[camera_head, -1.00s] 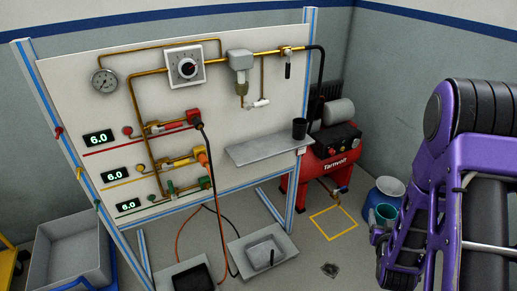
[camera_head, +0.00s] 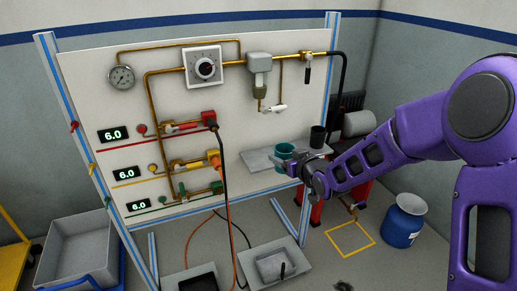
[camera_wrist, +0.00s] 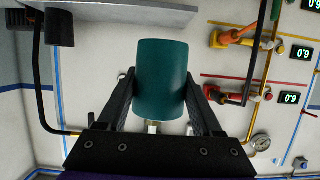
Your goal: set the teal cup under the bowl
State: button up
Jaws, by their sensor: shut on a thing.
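The teal cup (camera_head: 284,151) is upright at the wall panel's shelf (camera_head: 259,160), near its left half; I cannot tell if it touches the shelf. My gripper (camera_head: 296,166) is shut on the cup from the right and front. In the wrist view the cup (camera_wrist: 165,75) is between the two fingers (camera_wrist: 163,100), and the picture is upside down. A grey filter unit (camera_head: 259,64) hangs on the brass pipe above the shelf. Its lower part (camera_head: 260,86) looks like the bowl, higher than the cup and a little to its left.
A black cup (camera_head: 317,137) stands on the shelf right of the teal cup. A white-handled valve (camera_head: 276,108) is below the filter unit. A black hose (camera_head: 337,100) hangs at the panel's right edge. A blue drum (camera_head: 401,222) stands on the floor at right.

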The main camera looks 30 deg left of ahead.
aim_at(260, 154)
jog(key=i+j, duration=0.15)
jog(key=j, duration=0.2)
jog(key=i+j, duration=0.2)
jog(key=j, duration=0.15)
jog(key=i+j, duration=0.15)
jog(key=j, duration=0.2)
